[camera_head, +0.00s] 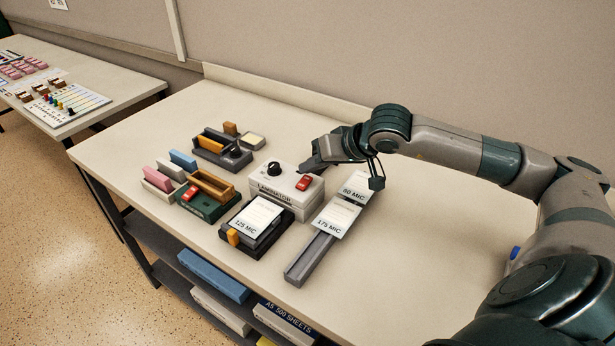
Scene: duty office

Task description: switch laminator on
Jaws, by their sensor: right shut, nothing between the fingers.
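The laminator (283,190) is a pale box with lettering on its front, standing near the middle of the table. A black round knob (274,168) sits on its top at the left. A red switch (304,183) sits on its top at the right; its position is too small to tell. My right gripper (306,167) is shut and empty, just above and behind the red switch. I cannot tell whether it touches the laminator. My left gripper is not in view.
A grey rail tray (298,270) with cards marked 80 MIC and 175 MIC lies right of the laminator. A 125 MIC card (252,219) sits in a dark holder in front. A green device (205,204) and several coloured blocks stand left. The table's right side is clear.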

